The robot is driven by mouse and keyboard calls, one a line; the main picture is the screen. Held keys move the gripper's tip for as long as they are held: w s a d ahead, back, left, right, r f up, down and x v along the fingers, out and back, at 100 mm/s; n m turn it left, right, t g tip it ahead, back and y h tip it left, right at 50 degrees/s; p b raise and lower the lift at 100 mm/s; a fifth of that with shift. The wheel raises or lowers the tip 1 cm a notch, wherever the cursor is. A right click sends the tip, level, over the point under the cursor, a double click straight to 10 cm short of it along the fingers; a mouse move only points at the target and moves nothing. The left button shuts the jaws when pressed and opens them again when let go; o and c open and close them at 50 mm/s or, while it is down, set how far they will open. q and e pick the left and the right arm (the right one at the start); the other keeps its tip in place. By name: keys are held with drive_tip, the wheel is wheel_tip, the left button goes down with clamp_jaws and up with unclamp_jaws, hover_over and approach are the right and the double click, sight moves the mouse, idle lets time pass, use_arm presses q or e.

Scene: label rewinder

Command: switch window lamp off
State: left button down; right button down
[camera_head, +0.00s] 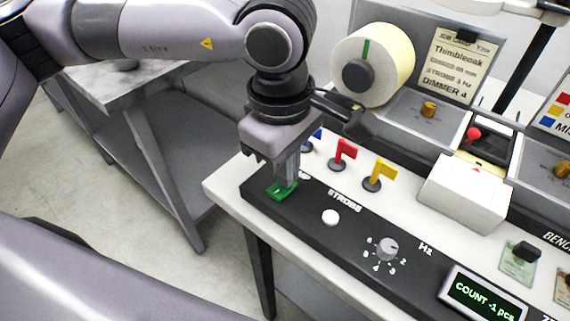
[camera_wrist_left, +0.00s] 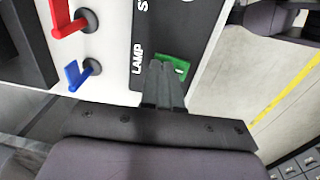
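The green lamp switch (camera_head: 277,192) sits at the left end of the black control strip (camera_head: 320,247). In the left wrist view the green switch (camera_wrist_left: 181,66) lies beside the printed word LAMP. My left gripper (camera_head: 287,182) points down over the switch, its fingers close together. In the left wrist view the fingertips of my left gripper (camera_wrist_left: 163,68) overlap the near part of the green piece and hide some of it. I cannot tell whether they touch it. No gap shows between the fingers. My right gripper is not in view.
A white STROBE button (camera_head: 330,217) and a Hz knob (camera_head: 387,248) sit on the strip. Red (camera_head: 343,152) and yellow (camera_head: 379,174) flags stand behind it, with a blue flag (camera_wrist_left: 74,74) nearer my gripper. A label roll (camera_head: 395,60) stands behind.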

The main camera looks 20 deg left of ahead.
sight(278, 191)
use_arm(q)
drive_tip(key=shift+s+f, duration=0.15)
drive_tip(key=shift+f, duration=0.15)
drive_tip(key=shift+s+a+b, duration=0.2)
drive_tip(key=shift+s+b, duration=0.1)
drive_tip(key=shift+s, duration=0.15)
drive_tip(key=shift+s+a+r, duration=0.1)
drive_tip(key=shift+s, duration=0.2)
wheel_tip(278, 191, up, 5)
drive_tip(key=shift+f+p, duration=0.1)
drive_tip(key=shift+p, duration=1.05)
wheel_tip(278, 191, up, 10)
drive_tip(key=shift+s+f+b, duration=0.2)
drive_tip(key=shift+s+b, duration=0.05)
drive_tip(key=shift+b, duration=0.05)
